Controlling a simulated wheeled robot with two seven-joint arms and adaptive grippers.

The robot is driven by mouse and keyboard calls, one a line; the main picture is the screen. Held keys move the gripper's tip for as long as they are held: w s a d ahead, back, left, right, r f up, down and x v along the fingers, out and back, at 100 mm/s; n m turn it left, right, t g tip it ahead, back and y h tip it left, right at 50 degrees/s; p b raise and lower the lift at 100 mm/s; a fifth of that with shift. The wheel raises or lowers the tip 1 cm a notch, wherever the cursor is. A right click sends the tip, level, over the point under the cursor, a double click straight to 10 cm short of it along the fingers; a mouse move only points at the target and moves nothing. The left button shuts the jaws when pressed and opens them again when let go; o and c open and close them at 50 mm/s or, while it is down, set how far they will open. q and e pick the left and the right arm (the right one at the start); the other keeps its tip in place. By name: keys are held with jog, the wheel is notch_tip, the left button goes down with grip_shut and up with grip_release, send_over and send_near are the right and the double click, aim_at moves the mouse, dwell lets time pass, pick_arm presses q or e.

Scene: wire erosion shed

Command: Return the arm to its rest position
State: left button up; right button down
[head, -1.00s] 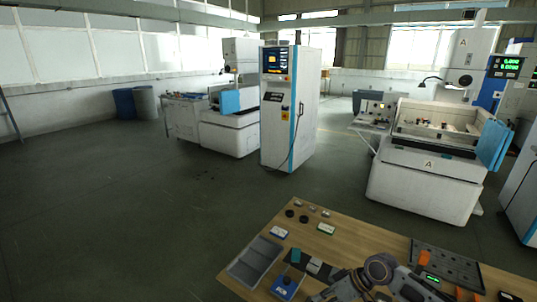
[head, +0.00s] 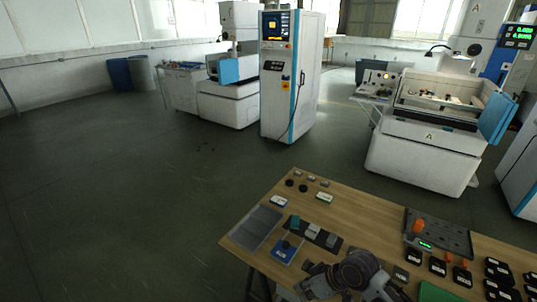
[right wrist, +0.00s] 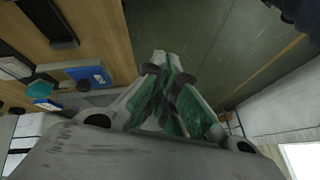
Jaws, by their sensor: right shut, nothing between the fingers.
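My right arm reaches in at the bottom of the head view, over the near edge of the wooden table (head: 262,212). My right gripper (head: 305,284) points left, partly hidden at the lower picture edge. In the right wrist view the right gripper (right wrist: 168,68) has its green-padded fingers closed together with nothing between them. The fingers are beside the table edge, with grey-green floor beyond. My left gripper does not show in either view.
The table bears a grey tray (head: 240,237), a blue box (head: 287,250), a dark fixture plate (head: 450,225) with orange parts, and several black blocks (head: 462,276). Machines stand beyond, including a white cabinet (head: 300,100). Open floor (head: 120,200) lies left.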

jog(key=s+d+r+m+t+h, duration=0.1)
jog(key=s+d+m+h, duration=0.5)
jog(key=s+d, duration=0.5)
notch_tip(320, 180, down, 33)
jog(key=s+g, duration=0.1)
jog(key=s, duration=0.1)
jog(key=s+d+f, duration=0.2)
jog(key=s+f, duration=0.7)
jog(key=s, duration=0.1)
jog(key=s+d+f+g, duration=0.1)
jog(key=s+d+f, duration=0.2)
jog(key=s+f, duration=0.7)
jog(key=shift+s+f+n, duration=0.3)
jog(key=shift+s, duration=0.5)
